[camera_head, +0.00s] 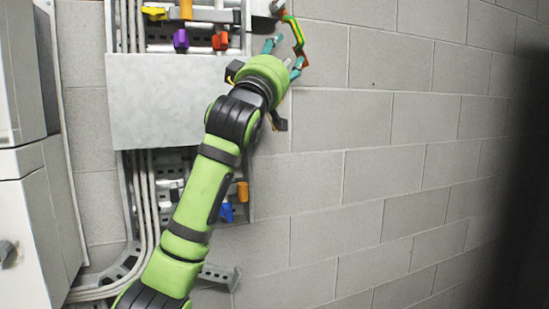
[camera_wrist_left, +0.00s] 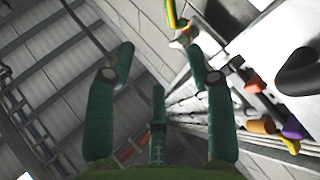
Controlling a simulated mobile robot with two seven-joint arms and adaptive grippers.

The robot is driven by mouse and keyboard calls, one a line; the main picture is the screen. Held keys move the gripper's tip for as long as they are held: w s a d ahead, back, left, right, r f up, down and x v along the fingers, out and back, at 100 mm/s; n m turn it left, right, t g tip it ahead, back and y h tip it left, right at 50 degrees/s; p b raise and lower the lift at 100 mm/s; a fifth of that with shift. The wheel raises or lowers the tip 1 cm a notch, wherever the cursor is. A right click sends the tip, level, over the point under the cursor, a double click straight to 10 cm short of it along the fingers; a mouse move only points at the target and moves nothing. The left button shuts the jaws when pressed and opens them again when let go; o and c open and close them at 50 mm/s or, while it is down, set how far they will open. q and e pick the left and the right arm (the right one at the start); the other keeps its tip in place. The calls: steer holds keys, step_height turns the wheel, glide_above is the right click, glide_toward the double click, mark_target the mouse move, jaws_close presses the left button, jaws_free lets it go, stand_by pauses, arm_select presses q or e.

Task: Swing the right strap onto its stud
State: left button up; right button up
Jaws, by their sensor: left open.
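The strap (camera_head: 296,32), green and yellow with an orange-brown lower end, hangs on the wall side at the top of the head view. Its upper end is beside a grey round fitting (camera_head: 277,6); I cannot tell whether that is the stud or the pivot. My left gripper (camera_head: 286,54) is open, its teal fingers around the strap's lower end in this view. In the left wrist view, the strap (camera_wrist_left: 171,14) shows beyond the spread fingers of the left gripper (camera_wrist_left: 160,58), and no grip on it is visible. My right gripper is not in view.
A grey cover panel (camera_head: 160,100) stands left of my arm. Yellow, purple and orange handles (camera_head: 181,39) sit above it, and blue and orange ones (camera_head: 227,212) below. Conduits run down the left, next to a white cabinet (camera_head: 32,220). The block wall (camera_head: 400,140) at right is clear.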

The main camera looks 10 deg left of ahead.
arm_select(q)
steer(key=w+f+g, duration=0.2)
steer(key=f, duration=0.8)
steer(key=w+f+g+y, duration=0.1)
steer(key=w+f, duration=0.1)
steer(key=f, duration=0.9)
steer(key=shift+w+a+f+m+g, duration=0.3)
steer(key=shift+a+g, duration=0.1)
steer(key=shift+a, duration=0.05)
